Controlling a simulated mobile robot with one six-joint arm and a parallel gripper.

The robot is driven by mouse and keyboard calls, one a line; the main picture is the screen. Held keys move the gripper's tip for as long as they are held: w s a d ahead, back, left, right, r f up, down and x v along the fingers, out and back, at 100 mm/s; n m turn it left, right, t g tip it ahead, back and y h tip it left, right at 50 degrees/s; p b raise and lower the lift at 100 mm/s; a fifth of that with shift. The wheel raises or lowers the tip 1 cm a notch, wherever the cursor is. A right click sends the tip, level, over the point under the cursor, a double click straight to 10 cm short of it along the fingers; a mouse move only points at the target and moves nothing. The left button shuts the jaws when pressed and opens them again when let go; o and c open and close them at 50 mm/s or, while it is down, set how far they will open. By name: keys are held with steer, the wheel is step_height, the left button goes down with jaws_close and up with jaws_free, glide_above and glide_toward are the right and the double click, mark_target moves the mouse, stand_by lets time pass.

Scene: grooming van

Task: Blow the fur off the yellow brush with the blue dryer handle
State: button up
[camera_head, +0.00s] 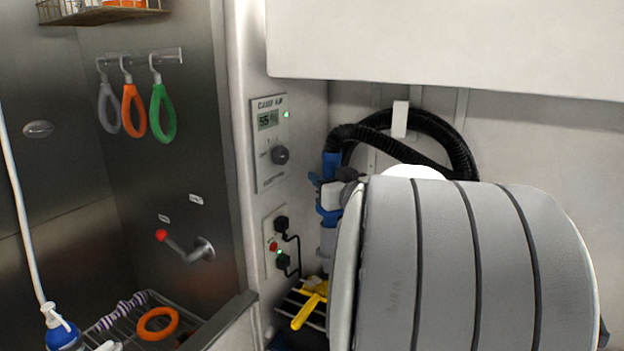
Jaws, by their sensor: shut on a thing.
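The blue dryer handle (331,163) hangs upright near the picture's middle, with a black hose at its top and a grey lower end pointing down. My gripper (329,194) is shut on the handle; only a small part of it shows, and my large grey arm link hides the rest. The yellow brush (309,304) lies below the handle on a dark slatted surface, partly hidden by my arm. The handle's lower end is above the brush with a gap. I cannot make out fur on the brush at this size.
The black hose (459,152) loops over a white wall hook (400,119). A control panel (270,142) and a socket plate (275,241) are on the wall at left. The metal tub at left holds an orange ring (158,324) and a blue-capped bottle (62,333).

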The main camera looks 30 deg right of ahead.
steer(key=shift+r, duration=0.1)
stand_by(0.5)
steer(key=shift+w+d+p, duration=0.3)
steer(key=shift+w+d, duration=0.2)
steer(key=shift+d, duration=0.3)
steer(key=shift+w, duration=0.1)
stand_by(1.2)
steer(key=shift+w+d+p, duration=0.3)
steer(key=shift+w+d, duration=0.05)
steer(key=shift+d, duration=0.35)
stand_by(1.4)
steer(key=shift+w+a+b, duration=0.1)
steer(key=shift+w+a, duration=0.35)
steer(key=shift+w, duration=0.3)
steer(key=shift+w+a+b, duration=0.15)
steer(key=shift+w+a, duration=0.3)
steer(key=shift+w, duration=0.25)
steer(key=shift+w+a+b, duration=0.1)
steer(key=shift+w+a, duration=0.35)
steer(key=shift+w, duration=0.3)
